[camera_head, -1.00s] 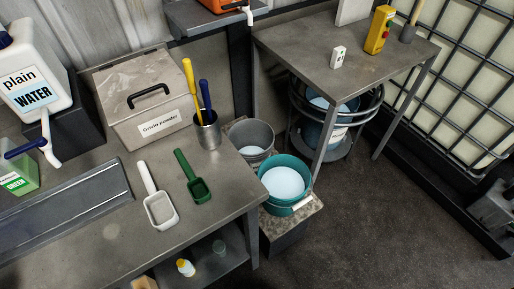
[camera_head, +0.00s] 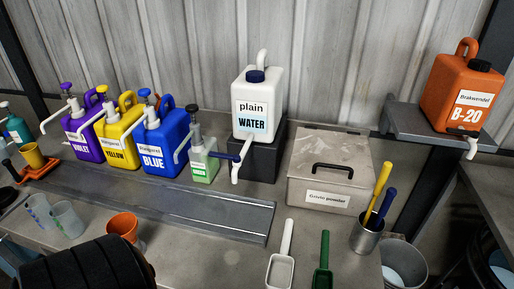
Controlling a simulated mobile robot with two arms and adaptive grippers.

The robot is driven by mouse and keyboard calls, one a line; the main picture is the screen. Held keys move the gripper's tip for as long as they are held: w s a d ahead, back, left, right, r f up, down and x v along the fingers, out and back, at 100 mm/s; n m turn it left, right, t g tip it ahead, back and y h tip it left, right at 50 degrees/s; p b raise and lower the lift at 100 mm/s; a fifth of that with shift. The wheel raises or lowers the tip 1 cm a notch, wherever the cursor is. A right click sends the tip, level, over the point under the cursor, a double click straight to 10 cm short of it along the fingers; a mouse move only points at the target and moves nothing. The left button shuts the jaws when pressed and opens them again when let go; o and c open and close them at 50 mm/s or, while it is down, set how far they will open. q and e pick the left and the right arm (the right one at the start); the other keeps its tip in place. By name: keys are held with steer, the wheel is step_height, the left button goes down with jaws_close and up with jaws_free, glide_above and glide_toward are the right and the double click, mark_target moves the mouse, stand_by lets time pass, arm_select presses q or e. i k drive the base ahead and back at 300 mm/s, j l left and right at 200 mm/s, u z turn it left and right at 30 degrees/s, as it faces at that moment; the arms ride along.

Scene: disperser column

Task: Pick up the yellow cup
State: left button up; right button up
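The yellow cup (camera_head: 33,155) stands at the far left of the bench, on or just behind a low orange item (camera_head: 38,173). It is small in the view and looks upright. Neither of my grippers shows. A dark ribbed part, which looks like my own arm, covers the bottom left and hides some of the bench front.
An orange cup (camera_head: 122,226) and two clear cups (camera_head: 68,219) stand near the bench front. Behind are violet (camera_head: 82,138), yellow (camera_head: 119,140) and blue (camera_head: 165,136) jugs with pumps. A long metal channel (camera_head: 200,208) crosses the bench.

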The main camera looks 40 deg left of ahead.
mark_target(31, 152)
steer(key=u, duration=2.95)
steer(key=i+j, duration=0.3)
steer(key=i+u, duration=0.05)
